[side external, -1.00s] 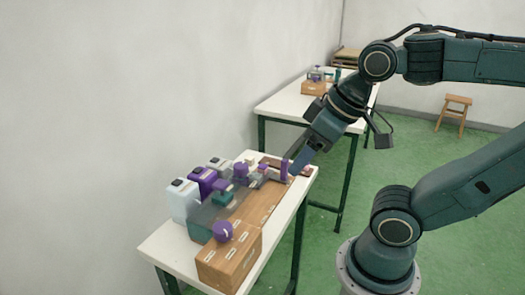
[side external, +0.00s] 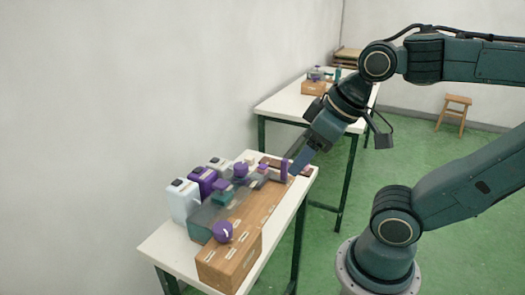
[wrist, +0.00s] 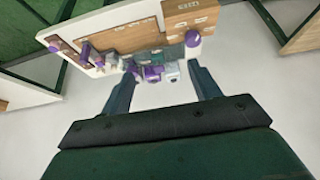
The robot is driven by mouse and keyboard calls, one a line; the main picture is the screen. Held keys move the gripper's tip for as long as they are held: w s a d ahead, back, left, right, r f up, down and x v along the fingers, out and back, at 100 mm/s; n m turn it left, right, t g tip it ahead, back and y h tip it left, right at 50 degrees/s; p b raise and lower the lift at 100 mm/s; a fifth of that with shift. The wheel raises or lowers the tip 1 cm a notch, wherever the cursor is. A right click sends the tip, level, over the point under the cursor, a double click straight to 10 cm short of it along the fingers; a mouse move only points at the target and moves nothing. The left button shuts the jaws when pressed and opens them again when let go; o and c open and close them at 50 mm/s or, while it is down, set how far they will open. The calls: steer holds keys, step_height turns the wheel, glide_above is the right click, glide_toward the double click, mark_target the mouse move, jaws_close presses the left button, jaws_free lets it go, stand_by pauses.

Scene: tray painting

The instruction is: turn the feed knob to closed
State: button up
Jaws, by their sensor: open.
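A round purple knob (side external: 222,231) with a pale mark sits on the wooden box at the near end of the bench. It also shows in the wrist view (wrist: 192,38), beside the box's labels, which are too small to read. A second purple knob (side external: 241,170) stands farther back among the fittings. I cannot tell from the labels which one is the feed knob. My gripper (side external: 297,166) is at the far end of the bench, by an upright purple piece (side external: 284,169). In the wrist view my gripper (wrist: 162,73) is open and nothing is between its fingers.
Several pale and purple jugs (side external: 183,200) stand along the wall side of the white bench (side external: 160,250). Another bench (side external: 275,106) stands behind, and a wooden stool (side external: 457,104) is at the back right.

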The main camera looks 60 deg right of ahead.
steer(key=shift+w, duration=0.1)
steer(key=m+g, duration=0.6)
steer(key=m, duration=0.9)
glide_above(222, 227)
steer(key=shift+f, duration=1.45)
step_height(222, 227, down, 14)
steer(key=shift+r, duration=0.1)
